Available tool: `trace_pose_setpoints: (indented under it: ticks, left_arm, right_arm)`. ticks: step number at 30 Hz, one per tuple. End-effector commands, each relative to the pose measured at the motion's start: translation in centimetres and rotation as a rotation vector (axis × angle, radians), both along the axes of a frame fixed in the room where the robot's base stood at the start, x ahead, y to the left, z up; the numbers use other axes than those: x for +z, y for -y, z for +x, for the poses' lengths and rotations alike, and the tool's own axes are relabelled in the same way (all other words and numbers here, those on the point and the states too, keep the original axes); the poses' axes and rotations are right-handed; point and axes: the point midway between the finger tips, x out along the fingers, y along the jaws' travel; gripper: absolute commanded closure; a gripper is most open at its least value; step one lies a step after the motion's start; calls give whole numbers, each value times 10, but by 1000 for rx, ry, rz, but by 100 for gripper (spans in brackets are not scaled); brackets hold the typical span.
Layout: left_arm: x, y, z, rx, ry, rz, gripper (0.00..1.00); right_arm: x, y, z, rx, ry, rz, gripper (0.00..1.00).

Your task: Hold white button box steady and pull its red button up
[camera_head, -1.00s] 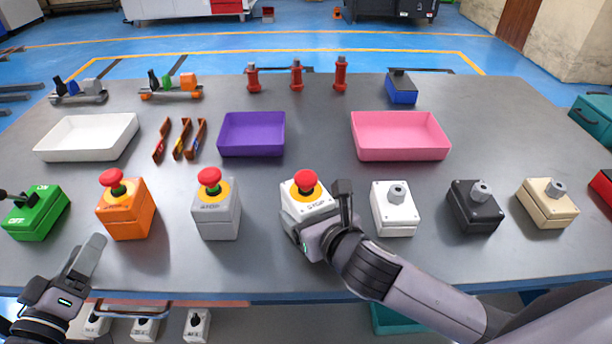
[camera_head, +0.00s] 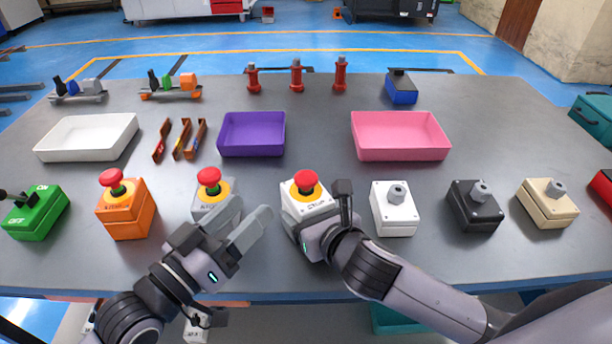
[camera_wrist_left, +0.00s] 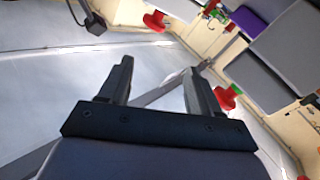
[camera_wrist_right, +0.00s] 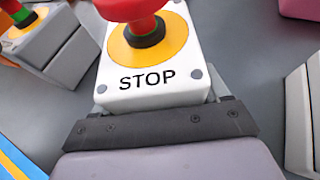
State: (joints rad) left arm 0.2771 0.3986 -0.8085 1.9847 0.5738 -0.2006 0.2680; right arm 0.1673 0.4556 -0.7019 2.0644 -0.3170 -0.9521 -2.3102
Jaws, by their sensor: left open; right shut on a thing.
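The white button box (camera_head: 297,209) with STOP lettering stands on the grey table. Its red button (camera_head: 306,180) sits on a yellow disc on top. My right gripper (camera_head: 318,218) is shut on the box low at its near side; in the right wrist view the box (camera_wrist_right: 160,84) stands upright, and the red button (camera_wrist_right: 130,8) is cut by the top edge. My left gripper (camera_head: 250,220) is open and empty, left of the white box and in front of the grey STOP box (camera_head: 212,200), partly covering that box. Its open fingers show in the left wrist view (camera_wrist_left: 158,85).
An orange button box (camera_head: 127,218) stands to the left, and a green switch box (camera_head: 35,212) beyond it. A white box with a grey knob (camera_head: 395,212) stands close to the right. Purple (camera_head: 252,135) and pink (camera_head: 400,137) trays lie behind.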

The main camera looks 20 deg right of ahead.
Motion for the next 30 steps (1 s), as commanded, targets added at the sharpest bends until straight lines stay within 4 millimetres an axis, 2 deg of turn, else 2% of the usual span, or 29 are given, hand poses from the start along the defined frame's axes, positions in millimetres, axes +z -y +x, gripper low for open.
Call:
trace_pose_setpoints:
  ticks: [6,14,30]
  left_arm:
    - [-5,12,-6,-42,182,205,37]
    - [-8,22,-3,-54,239,266,37]
    - [-6,94,42,-54,238,263,37]
  right_arm:
    - [0,0,0,0,0,0,64]
    - [0,0,0,0,0,0,64]
    - [0,0,0,0,0,0,64]
